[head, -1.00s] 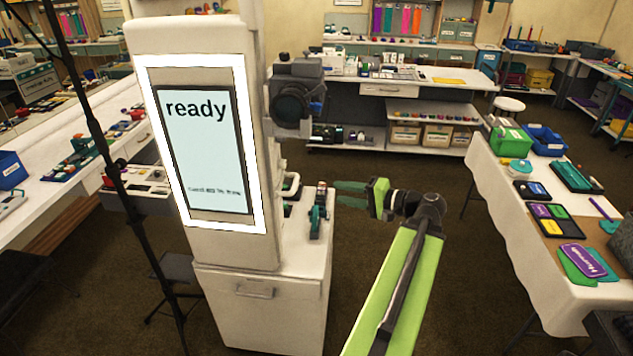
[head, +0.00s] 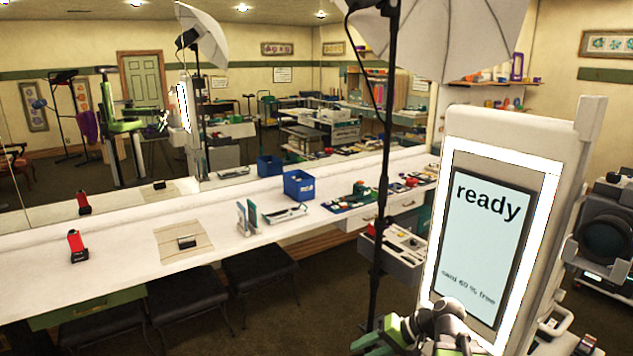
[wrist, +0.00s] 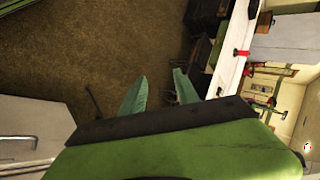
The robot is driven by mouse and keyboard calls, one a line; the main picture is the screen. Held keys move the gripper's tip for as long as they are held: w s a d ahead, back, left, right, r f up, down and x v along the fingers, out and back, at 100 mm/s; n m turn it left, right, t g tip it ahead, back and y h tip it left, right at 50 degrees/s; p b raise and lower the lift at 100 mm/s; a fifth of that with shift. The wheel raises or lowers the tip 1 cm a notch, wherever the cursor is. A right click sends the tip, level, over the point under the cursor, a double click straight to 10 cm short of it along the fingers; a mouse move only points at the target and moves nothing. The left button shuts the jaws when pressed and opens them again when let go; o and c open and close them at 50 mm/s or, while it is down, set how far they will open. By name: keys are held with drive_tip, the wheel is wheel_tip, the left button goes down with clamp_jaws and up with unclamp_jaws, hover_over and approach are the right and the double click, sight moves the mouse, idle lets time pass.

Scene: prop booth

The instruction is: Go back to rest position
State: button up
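My gripper (wrist: 160,78) shows in the wrist view with its two green fingers apart and nothing between them. In the head view my gripper (head: 374,342) is at the bottom edge, low in front of the white kiosk (head: 560,140). Its fingers point left there and are partly cut off by the frame. The kiosk screen (head: 487,225) reads "ready". Most of my arm is out of the head view.
A long white counter (head: 120,262) runs along the mirrored wall at left, with a blue bin (head: 298,185) on it. Dark stools (head: 260,272) stand under it. A black light stand (head: 380,215) rises close by. Brown floor (wrist: 90,40) lies beyond my fingers.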

drive_tip(key=s+a+f+n+g+h, duration=0.3)
drive_tip(key=a+f+h, duration=0.2)
drive_tip(key=a+f, duration=0.1)
drive_tip(key=d+f+h, duration=0.1)
drive_tip(key=d+h, duration=0.2)
drive_tip(key=d, duration=0.4)
drive_tip(key=shift+s+d+f+h, duration=0.35)
drive_tip(key=shift+s+d+h, duration=0.05)
